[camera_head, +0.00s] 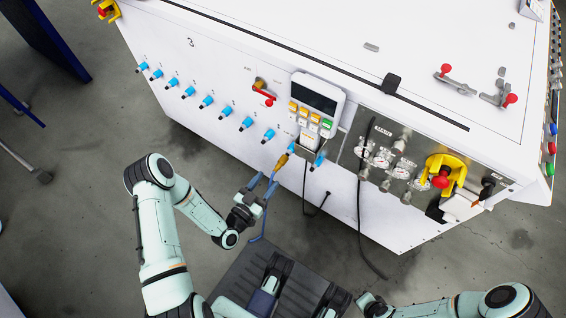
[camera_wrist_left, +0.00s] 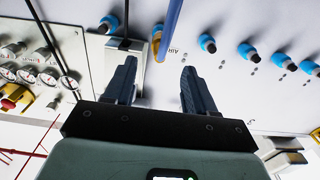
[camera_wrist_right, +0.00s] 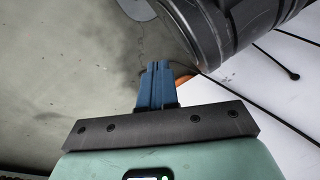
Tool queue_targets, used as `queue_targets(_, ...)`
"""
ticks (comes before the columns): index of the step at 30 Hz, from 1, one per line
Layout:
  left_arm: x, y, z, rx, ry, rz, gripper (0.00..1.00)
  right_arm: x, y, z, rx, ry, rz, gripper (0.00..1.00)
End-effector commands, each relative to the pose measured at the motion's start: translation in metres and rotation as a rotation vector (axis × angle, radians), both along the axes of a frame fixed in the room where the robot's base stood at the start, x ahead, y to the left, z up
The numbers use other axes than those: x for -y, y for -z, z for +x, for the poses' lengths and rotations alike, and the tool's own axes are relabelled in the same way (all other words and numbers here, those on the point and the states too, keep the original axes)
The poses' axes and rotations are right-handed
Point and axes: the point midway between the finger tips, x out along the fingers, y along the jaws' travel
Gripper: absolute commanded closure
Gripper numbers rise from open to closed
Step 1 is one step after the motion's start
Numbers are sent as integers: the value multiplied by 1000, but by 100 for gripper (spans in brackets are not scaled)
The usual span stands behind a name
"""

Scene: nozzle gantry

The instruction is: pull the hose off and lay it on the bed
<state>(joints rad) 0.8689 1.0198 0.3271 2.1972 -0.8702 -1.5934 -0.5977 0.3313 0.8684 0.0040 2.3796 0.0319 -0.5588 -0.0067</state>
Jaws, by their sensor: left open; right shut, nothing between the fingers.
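The blue hose (camera_wrist_left: 171,25) hangs from a brass-yellow fitting (camera_head: 282,162) on the white machine's front, below the keypad. The fitting also shows in the left wrist view (camera_wrist_left: 157,45). In the head view the hose's lower part hangs down past my left gripper (camera_head: 263,185). That gripper is open just below the fitting, its fingers (camera_wrist_left: 158,85) spread wide. In the left wrist view the hose lies beyond the fingertips, with nothing between them. My right gripper (camera_wrist_right: 157,85) is shut and empty in the right wrist view. I cannot tell which surface is the bed.
The white machine (camera_head: 300,50) has a wide flat top. Several blue ports (camera_head: 207,102) line its front to the left. A keypad (camera_head: 314,103) stands above the fitting. Gauges (camera_head: 382,158) and a yellow-red switch (camera_head: 443,175) are to the right. Black cables hang nearby.

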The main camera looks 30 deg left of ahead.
Motion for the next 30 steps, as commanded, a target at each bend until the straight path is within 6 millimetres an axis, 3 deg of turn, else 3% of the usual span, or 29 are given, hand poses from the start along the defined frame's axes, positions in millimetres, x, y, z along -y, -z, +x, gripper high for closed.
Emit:
queue_targets(10, 1, 1, 10, -1, 1, -1, 45, 1, 6, -6, -21, 1, 2, 100)
queue_targets(21, 5, 1, 61, -1, 2, 0, 45, 5, 32, -38, -129, 10, 8, 100)
queue_targets(30, 7, 1, 87, -3, 0, -2, 45, 7, 41, -52, -176, 13, 10, 100)
